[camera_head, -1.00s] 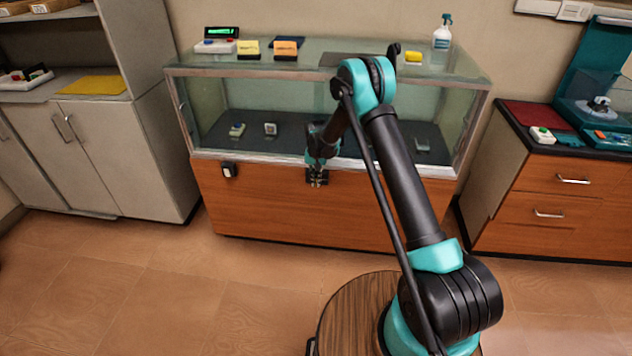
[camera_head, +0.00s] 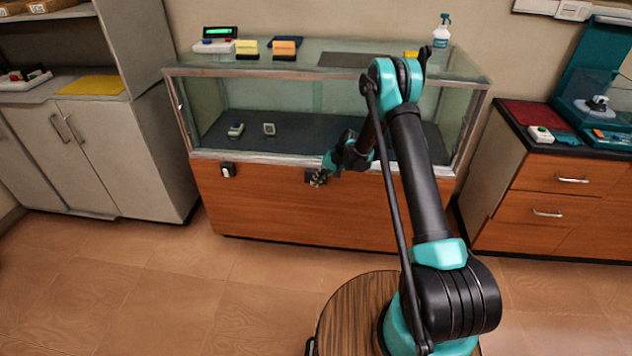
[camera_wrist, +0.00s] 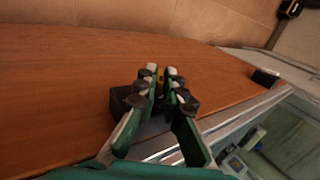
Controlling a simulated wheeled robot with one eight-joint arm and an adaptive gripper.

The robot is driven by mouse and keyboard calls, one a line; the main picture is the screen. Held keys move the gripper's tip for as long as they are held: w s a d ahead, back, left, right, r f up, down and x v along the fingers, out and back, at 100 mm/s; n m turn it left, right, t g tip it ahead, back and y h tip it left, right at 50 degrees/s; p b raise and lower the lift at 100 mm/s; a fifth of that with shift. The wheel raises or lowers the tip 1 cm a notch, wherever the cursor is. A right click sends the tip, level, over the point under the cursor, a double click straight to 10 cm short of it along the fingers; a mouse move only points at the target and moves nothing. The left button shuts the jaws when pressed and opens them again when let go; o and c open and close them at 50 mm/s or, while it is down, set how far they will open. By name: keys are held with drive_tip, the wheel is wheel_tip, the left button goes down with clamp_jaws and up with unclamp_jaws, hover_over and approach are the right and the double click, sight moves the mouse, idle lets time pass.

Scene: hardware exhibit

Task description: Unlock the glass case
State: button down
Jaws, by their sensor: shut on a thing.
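The glass case (camera_head: 255,85) stands ahead on a wooden base, with a grey-framed glass top. A small dark lock block (camera_head: 309,176) sits on the base just under the glass; it also shows behind the fingers in the wrist view (camera_wrist: 119,101). My gripper (camera_head: 319,181) is at this block, reaching in from the right. In the wrist view my gripper (camera_wrist: 161,74) is shut on a small yellow, brass-like piece (camera_wrist: 160,72), mostly hidden by the fingertips. I cannot tell whether that piece is in the lock.
A black-and-white fitting (camera_head: 228,170) is on the base to the left. Small items stand inside the case and on its top, including a spray bottle (camera_head: 441,32). A grey cabinet (camera_head: 130,150) is left and a drawer unit (camera_head: 560,195) right. The floor in front is clear.

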drive_tip(key=y, duration=0.6)
drive_tip(key=f+y, duration=0.1)
drive_tip(key=y, duration=0.3)
drive_tip(key=shift+d+f, duration=0.1)
drive_tip(key=shift+d, duration=0.25)
idle(0.3)
drive_tip(key=c, duration=1.6)
unclamp_jaws()
drive_tip(key=shift+c, duration=0.2)
drive_tip(key=d, duration=0.4)
drive_tip(key=d+r, duration=0.1)
drive_tip(key=d, duration=0.7)
drive_tip(key=shift+s+r, duration=0.2)
drive_tip(key=shift+s, duration=0.05)
